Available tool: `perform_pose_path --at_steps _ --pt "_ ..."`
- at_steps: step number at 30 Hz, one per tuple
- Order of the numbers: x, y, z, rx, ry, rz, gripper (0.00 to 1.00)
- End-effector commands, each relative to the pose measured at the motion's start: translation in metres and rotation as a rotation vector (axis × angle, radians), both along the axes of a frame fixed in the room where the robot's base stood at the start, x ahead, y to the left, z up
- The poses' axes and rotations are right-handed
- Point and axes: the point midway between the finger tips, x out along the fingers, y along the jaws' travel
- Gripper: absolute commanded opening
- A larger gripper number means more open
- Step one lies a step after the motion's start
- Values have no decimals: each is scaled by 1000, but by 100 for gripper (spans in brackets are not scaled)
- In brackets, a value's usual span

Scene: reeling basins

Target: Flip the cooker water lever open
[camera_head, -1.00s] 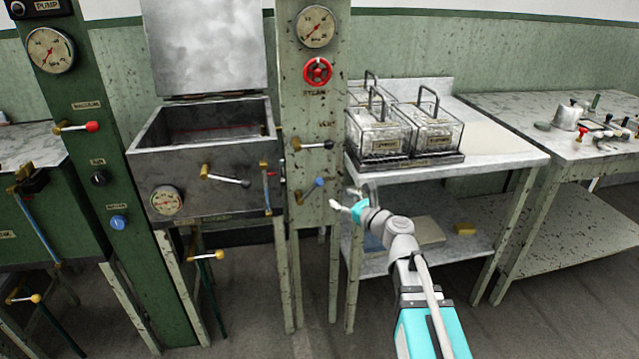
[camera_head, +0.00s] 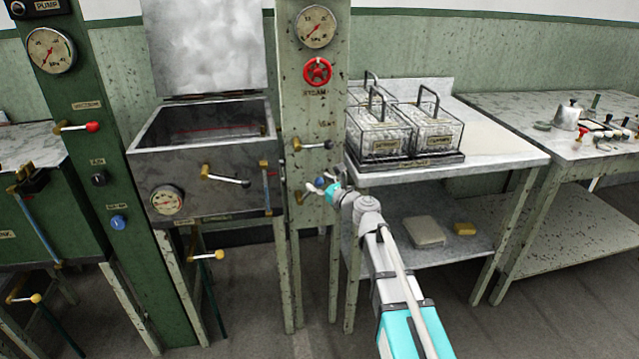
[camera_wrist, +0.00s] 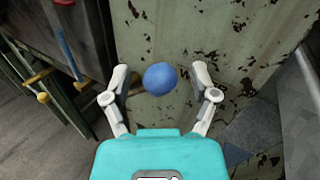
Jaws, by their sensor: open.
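The blue-knobbed lever (camera_head: 319,182) sits low on the pale, chipped green post (camera_head: 312,212), below a black-knobbed lever (camera_head: 325,145). In the wrist view its round blue knob (camera_wrist: 160,78) lies between my two spread fingers, with green post behind it. My gripper (camera_head: 318,190) is open at the post, its fingers around the knob and not closed on it. The lever's shaft is mostly hidden behind the knob and my fingers. I cannot tell whether a finger touches the knob. The metal cooker basin (camera_head: 150,150) with its raised lid stands left of the post.
A red valve wheel (camera_head: 317,71) and a gauge (camera_head: 316,26) are higher on the post. Right of it, a table (camera_head: 500,150) holds wire baskets (camera_head: 385,135). Another lever (camera_head: 226,176) juts from the basin front. The floor in front is clear.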

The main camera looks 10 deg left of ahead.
Motion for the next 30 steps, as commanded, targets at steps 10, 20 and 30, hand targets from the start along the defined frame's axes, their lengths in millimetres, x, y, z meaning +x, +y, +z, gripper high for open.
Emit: perform_pose_path --at_steps 10,20,30 --pt "0 0 0 0 0 0 44" --pt "0 0 0 -1 -1 1 0" --pt "1 -4 1 -14 -5 -6 0"
